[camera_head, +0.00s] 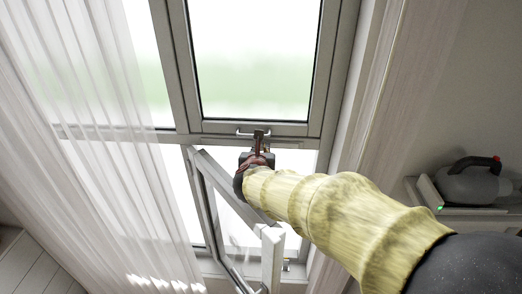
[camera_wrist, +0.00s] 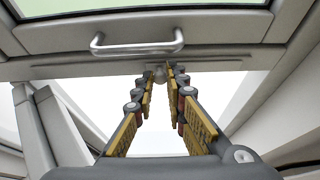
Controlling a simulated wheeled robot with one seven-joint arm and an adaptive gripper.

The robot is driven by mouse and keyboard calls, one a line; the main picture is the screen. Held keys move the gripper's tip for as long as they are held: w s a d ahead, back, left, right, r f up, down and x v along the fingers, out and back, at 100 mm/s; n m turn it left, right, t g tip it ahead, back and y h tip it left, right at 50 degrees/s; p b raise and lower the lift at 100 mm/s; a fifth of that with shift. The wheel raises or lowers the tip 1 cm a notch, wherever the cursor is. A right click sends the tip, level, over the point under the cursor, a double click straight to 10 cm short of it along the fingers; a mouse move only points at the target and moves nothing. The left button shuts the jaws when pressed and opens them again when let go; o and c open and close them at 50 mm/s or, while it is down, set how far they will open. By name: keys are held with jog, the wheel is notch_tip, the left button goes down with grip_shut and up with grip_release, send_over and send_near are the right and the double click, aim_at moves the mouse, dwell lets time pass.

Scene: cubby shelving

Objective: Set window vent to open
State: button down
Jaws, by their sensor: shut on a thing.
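The window vent (camera_head: 207,205) is the lower grey-framed sash. In the head view it stands swung away from the fixed frame, into the room, with bright light behind it. A metal bar handle (camera_wrist: 137,47) is on the crossbar above, under the upper pane, and it also shows in the head view (camera_head: 241,133). My gripper (camera_wrist: 160,75) points up at the crossbar just below this handle, apart from it. Its padded fingers converge on a small light grey knob (camera_wrist: 159,74) under the crossbar. In the head view my arm hides part of the sash and the opening.
The upper pane (camera_head: 255,60) looks closed in its frame. A sheer white curtain (camera_head: 75,110) hangs at the left. A grey jug-like container (camera_head: 468,184) with a dark handle stands on a ledge at the right. The window's side frame is close on the right.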

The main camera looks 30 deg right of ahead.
jog(key=w+a, duration=0.2)
jog(key=a, duration=0.1)
jog(key=w+a+p, duration=0.1)
jog(key=w+a, duration=0.2)
jog(key=a, duration=0.1)
jog(key=w+a, duration=0.2)
jog(key=a, duration=0.2)
jog(key=shift+w+r, duration=0.1)
jog(key=shift+w, duration=0.1)
jog(key=c, duration=1.9)
grip_release()
jog(key=shift+w+a, duration=0.1)
jog(key=shift+o, duration=0.7)
jog(key=v, duration=1.2)
